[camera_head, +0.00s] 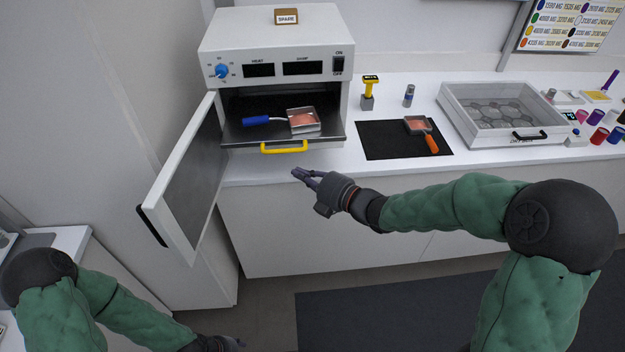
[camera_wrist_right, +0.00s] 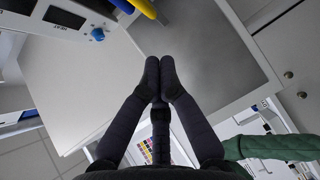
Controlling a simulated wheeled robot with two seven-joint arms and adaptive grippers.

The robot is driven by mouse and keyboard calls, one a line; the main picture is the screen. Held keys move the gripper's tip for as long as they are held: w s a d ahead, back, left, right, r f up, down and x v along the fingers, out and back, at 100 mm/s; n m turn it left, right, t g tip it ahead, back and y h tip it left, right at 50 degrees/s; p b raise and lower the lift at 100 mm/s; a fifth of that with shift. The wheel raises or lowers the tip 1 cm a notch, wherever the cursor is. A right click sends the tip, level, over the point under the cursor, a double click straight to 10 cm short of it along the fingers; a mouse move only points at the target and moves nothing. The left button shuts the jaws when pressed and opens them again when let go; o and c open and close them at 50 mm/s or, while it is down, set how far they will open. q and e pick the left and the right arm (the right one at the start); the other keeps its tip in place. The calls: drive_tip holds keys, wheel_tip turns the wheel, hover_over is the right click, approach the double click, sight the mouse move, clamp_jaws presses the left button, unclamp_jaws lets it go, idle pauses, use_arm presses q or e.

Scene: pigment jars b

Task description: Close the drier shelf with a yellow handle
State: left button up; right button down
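The drier (camera_head: 275,45) is a white oven-like box with its door (camera_head: 190,175) swung open to the left. Its dark shelf (camera_head: 245,133) is pulled out at the front and carries the yellow handle (camera_head: 284,147). A square metal pan (camera_head: 304,121) with a blue handle and orange-pink contents rests on the shelf. My right gripper (camera_head: 299,176) is in front of and below the yellow handle, apart from it. In the right wrist view its fingertips (camera_wrist_right: 160,72) meet with nothing between them, and the yellow handle (camera_wrist_right: 144,8) shows at the top edge. My left gripper (camera_head: 228,343) is low and partly cut off.
A black mat (camera_head: 375,145) with an orange-handled pan (camera_head: 420,127) lies right of the drier. A yellow-topped stamp (camera_head: 368,95), a small jar (camera_head: 408,96) and a white drawer-like box (camera_head: 500,135) stand on the counter. The open door bounds the space at left.

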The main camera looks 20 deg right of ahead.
use_arm(q)
drive_tip(key=shift+f+b, duration=0.5)
drive_tip(key=shift+f, duration=0.1)
use_arm(e)
drive_tip(key=w+a+f, duration=0.1)
drive_tip(key=w, duration=0.6)
drive_tip(key=shift+w+f, duration=0.2)
drive_tip(key=shift+w, duration=0.15)
